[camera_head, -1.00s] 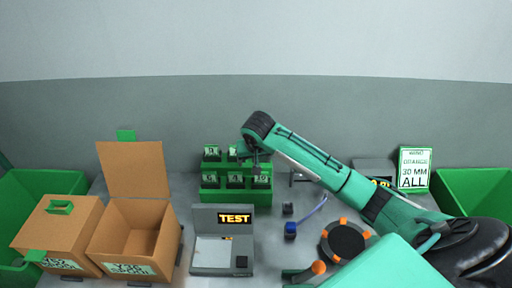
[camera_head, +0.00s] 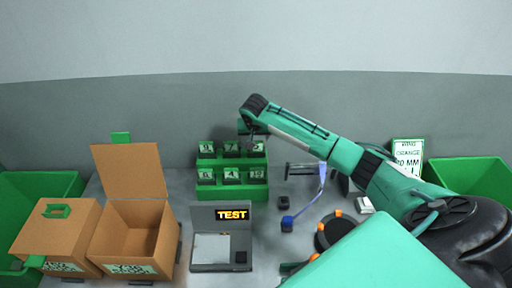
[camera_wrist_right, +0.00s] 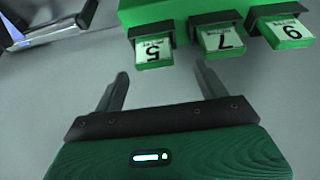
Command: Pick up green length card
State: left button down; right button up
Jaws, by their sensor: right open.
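A green rack (camera_head: 233,194) on the table holds several green-framed cards with white numbered faces in two rows. One top-row card (camera_head: 207,149) is at the left, a middle one (camera_head: 232,148) beside it, and the right one is marked 5 (camera_head: 256,147). In the right wrist view, cards marked 5 (camera_wrist_right: 154,52), 7 (camera_wrist_right: 222,40) and a third (camera_wrist_right: 289,29) appear upside down. My right gripper (camera_wrist_right: 163,82) is open and empty, its fingertips just short of the card marked 5. In the head view, the wrist is above and behind the rack, its fingers mostly hidden.
A TEST device (camera_head: 210,252) stands before the rack. Cardboard boxes (camera_head: 135,222) are at left, with green bins (camera_head: 45,187) and (camera_head: 470,175) at both sides. A blue strap (camera_head: 309,203), a dark disc with orange knobs (camera_head: 337,228) and a sign (camera_head: 408,150) are at right.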

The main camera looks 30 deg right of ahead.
aim_at(256, 141)
jog(key=shift+d+f+p, duration=0.25)
jog(key=shift+p, duration=0.15)
jog(key=p+x, duration=0.1)
jog(key=x, duration=0.2)
jog(key=shift+s+d+f, duration=0.1)
jog(key=shift+d+f, duration=0.1)
jog(key=shift+f, duration=0.45)
jog(key=c, duration=1)
jog(key=shift+r, duration=0.1)
jog(key=shift+c, duration=0.2)
